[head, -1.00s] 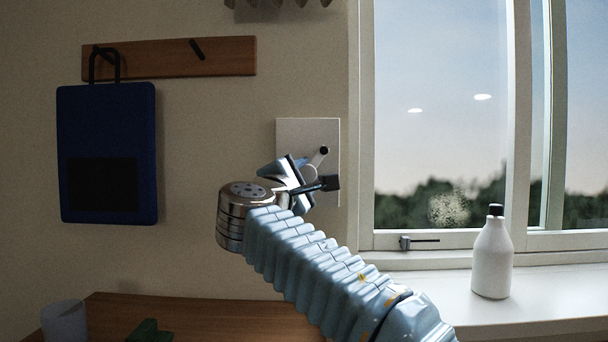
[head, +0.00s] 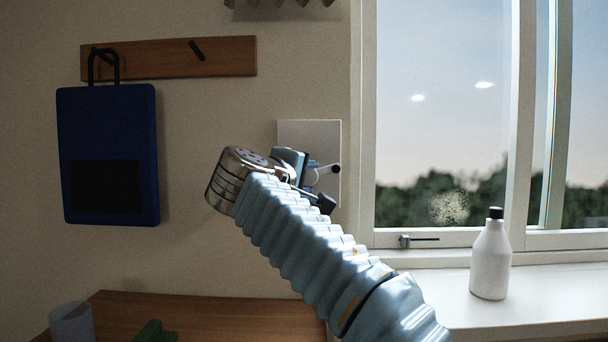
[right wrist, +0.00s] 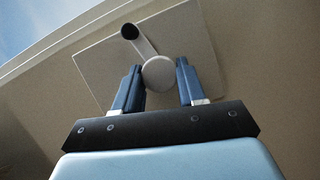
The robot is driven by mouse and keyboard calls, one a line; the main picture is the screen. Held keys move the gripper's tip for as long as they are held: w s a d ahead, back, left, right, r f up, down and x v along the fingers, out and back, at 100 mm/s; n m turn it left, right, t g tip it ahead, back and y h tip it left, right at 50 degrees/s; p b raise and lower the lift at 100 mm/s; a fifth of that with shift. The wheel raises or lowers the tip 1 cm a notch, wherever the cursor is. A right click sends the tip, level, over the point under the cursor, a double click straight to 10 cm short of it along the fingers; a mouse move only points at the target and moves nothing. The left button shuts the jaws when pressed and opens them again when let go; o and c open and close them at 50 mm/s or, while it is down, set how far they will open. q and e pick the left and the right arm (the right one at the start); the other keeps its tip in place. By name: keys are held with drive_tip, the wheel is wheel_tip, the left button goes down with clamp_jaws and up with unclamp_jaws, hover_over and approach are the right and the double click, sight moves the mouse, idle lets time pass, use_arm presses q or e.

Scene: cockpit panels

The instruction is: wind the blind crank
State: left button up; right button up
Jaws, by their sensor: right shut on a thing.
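The blind crank is on a pale square plate (head: 318,132) on the wall beside the window. Its dark knob (head: 336,168) points right and slightly up from the hub. My right gripper (head: 314,179) is at the plate, shut on the crank at its round hub. In the right wrist view, the two blue fingers (right wrist: 159,66) stand on either side of the pale hub (right wrist: 158,74). The crank arm and black knob (right wrist: 130,32) reach up and left, clear of the fingers. My wrist hides part of the plate in the head view. My left gripper is not in view.
The window frame (head: 367,150) is close to the right of the plate, with a small latch (head: 405,241). A white bottle (head: 490,262) stands on the sill. A blue bag (head: 108,110) hangs at left. A wooden desk (head: 215,312) below holds a cup (head: 72,322).

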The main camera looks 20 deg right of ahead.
drive_tip(key=shift+d+f, duration=0.1)
idle(0.4)
drive_tip(key=o, duration=1)
drive_tip(key=shift+o, duration=0.2)
drive_tip(key=shift+s, duration=0.1)
drive_tip(key=b+v, duration=0.1)
drive_tip(key=v, duration=1.2)
drive_tip(key=shift+s+a+b, duration=0.25)
drive_tip(key=shift+a+b, duration=0.05)
drive_tip(key=shift+b, duration=0.1)
